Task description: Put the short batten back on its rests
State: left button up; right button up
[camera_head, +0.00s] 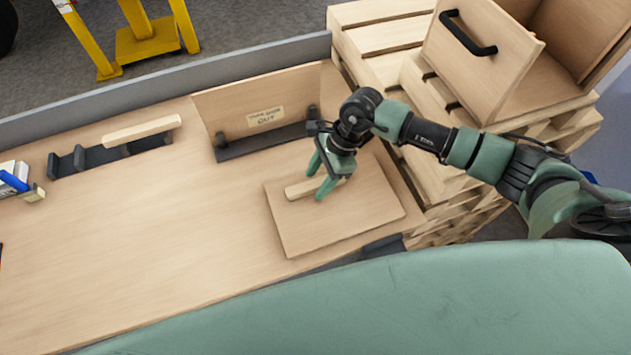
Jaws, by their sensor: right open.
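The short batten (298,190) is a pale wooden bar lying on a flat square board (345,222) at the right of the bench. My right gripper (315,186) is open, with its green fingers down on either side of the batten's right part. I cannot tell whether they touch it. A black rest rail (262,142) with upright end posts stands empty behind the board, in front of an upright wooden panel (225,108) with a label that reads "OUT" at its end. My left gripper is not in view.
A longer batten (142,131) lies on another black rest rail (85,160) at the back left. A small blue and white item (14,178) is at the left edge. Wooden crates and a drawer front (480,60) stand right of the bench. The bench middle (150,230) is clear.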

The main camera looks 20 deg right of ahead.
grip_shut()
jog(key=shift+w+r, duration=0.1)
jog(key=shift+r, duration=0.05)
